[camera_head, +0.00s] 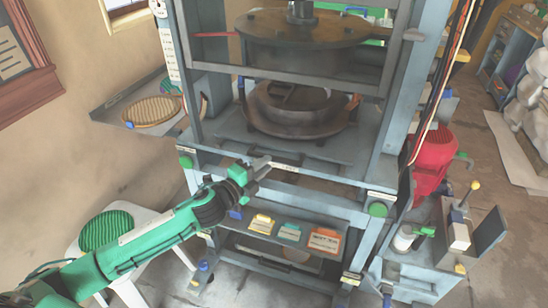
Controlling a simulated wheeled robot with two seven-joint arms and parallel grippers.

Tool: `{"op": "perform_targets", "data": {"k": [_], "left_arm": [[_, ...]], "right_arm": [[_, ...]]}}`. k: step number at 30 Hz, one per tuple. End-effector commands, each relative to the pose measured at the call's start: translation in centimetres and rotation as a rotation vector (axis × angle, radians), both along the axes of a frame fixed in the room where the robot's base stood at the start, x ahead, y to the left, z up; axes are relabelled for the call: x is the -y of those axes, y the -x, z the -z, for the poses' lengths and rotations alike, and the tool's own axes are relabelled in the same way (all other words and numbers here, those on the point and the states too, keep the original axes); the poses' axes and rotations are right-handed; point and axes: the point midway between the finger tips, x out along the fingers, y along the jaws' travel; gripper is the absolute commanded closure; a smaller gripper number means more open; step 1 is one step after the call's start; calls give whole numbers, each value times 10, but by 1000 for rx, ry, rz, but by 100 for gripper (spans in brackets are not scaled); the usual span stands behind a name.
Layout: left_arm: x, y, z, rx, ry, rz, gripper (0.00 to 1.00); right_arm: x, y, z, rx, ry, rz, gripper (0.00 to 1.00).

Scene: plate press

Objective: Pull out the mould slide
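The mould slide carries a dark round mould (290,122) on a grey flat plate (345,155), inside the blue-grey press frame below the upper round platen (300,27). I cannot tell exactly where the slide ends and the frame begins. My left gripper (264,166), on a green arm from the lower left, is at the front edge of the press, in front of and below the mould. Its grey fingertips are close to a pale label on the front bar. I cannot tell whether they touch the bar or hold anything. My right gripper is not in view.
A white stool with a green ribbed plate (105,231) stands at lower left. A side shelf holds a woven-looking round plate (152,111). Small labelled blocks (324,240) lie on the lower shelf. A red motor (433,160) and a control box stand at right.

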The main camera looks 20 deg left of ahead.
Motion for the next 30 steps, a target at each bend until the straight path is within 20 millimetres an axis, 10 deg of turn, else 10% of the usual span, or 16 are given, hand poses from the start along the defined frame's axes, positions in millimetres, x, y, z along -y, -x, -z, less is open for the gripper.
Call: {"op": "perform_targets", "data": {"k": [22,25,30], "left_arm": [[19,-42,0,-1,0,0,78],[19,-42,0,-1,0,0,98],[19,-42,0,-1,0,0,100]], "right_arm": [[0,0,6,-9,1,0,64],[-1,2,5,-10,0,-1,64],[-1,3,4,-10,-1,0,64]]}}
